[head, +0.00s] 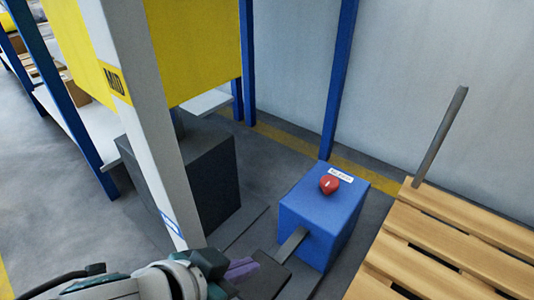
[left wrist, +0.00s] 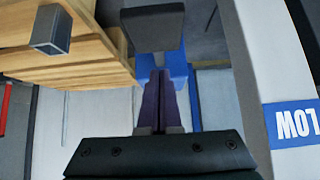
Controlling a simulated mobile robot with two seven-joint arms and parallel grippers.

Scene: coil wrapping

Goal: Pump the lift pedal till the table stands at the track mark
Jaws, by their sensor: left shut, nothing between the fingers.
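The lift pedal has a dark flat pad (head: 264,277) on a grey bar (head: 291,243) that comes out of a blue box (head: 312,225). In the left wrist view the pad (left wrist: 153,24) shows ahead of the fingers. My left gripper (head: 244,268) is shut and empty, its purple fingers close beside the pad; I cannot tell whether they touch it. The fingers (left wrist: 157,85) also show in the left wrist view. A white post (head: 140,120) bears a MID mark (head: 115,79) and a blue mark low down, which reads LOW (left wrist: 295,122) in the left wrist view. My right gripper is out of view.
A red knob (head: 329,184) sits on the blue box. A slatted wooden pallet (head: 445,240) with a grey upright (head: 440,137) stands at right. A dark block (head: 210,175) and a yellow panel (head: 198,45) are behind the post. Bare floor (head: 60,185) lies at left.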

